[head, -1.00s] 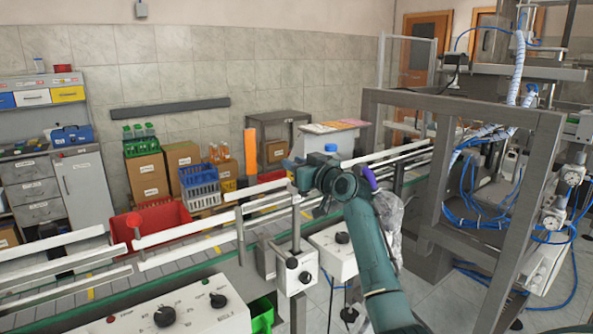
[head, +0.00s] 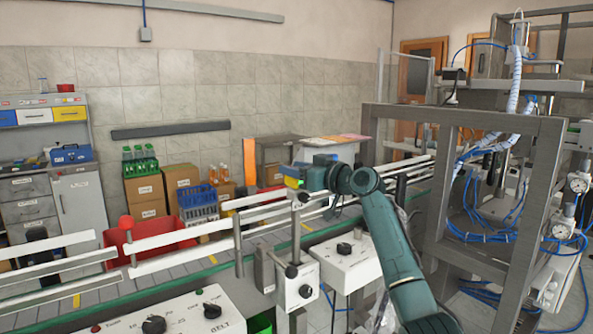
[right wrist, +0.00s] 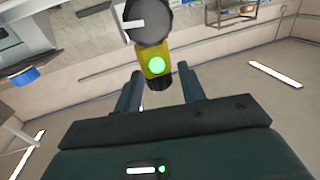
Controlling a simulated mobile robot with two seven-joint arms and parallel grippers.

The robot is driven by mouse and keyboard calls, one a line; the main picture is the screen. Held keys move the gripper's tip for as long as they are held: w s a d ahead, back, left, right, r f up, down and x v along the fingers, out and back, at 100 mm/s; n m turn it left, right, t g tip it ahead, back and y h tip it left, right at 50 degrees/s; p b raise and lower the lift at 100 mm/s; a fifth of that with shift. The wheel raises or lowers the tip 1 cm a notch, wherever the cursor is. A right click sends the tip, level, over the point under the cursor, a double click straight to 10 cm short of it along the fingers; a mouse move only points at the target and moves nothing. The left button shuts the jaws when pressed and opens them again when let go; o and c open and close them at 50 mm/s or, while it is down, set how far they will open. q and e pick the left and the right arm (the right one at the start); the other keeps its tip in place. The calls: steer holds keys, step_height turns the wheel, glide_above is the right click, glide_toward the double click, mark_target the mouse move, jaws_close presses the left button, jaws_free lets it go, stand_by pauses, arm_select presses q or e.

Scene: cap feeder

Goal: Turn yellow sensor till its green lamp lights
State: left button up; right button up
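The yellow sensor (right wrist: 155,66) shows in the right wrist view with its round green lamp (right wrist: 157,65) lit. A dark round part (right wrist: 148,20) with a white bar sits at its upper end. In the head view the sensor (head: 292,183) is a small yellow patch above the conveyor rails, at the tip of my right gripper (head: 303,177). In the right wrist view the fingers of my right gripper (right wrist: 159,74) are apart, one on each side of the sensor's lower end, with a visible gap to each. My left gripper is not in view.
Conveyor guide rails (head: 165,238) run below the gripper. White control boxes with black knobs (head: 348,262) stand in front. A grey frame (head: 545,190) with blue hoses is at right. A red bin (head: 150,235) and crates stand behind the conveyor.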

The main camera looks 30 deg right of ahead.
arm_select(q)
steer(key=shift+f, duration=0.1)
arm_select(e)
steer(key=shift+o, duration=0.4)
steer(key=shift+s, duration=0.1)
steer(key=shift+s+d+f, duration=0.1)
steer(key=shift+s+d, duration=0.05)
steer(key=shift+s, duration=0.1)
arm_select(q)
steer(key=b, duration=0.1)
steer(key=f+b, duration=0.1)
steer(key=b, duration=0.1)
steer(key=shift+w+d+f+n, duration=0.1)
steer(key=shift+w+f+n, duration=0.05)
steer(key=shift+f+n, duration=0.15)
arm_select(e)
steer(key=v, duration=1.2)
steer(key=shift+s, duration=0.2)
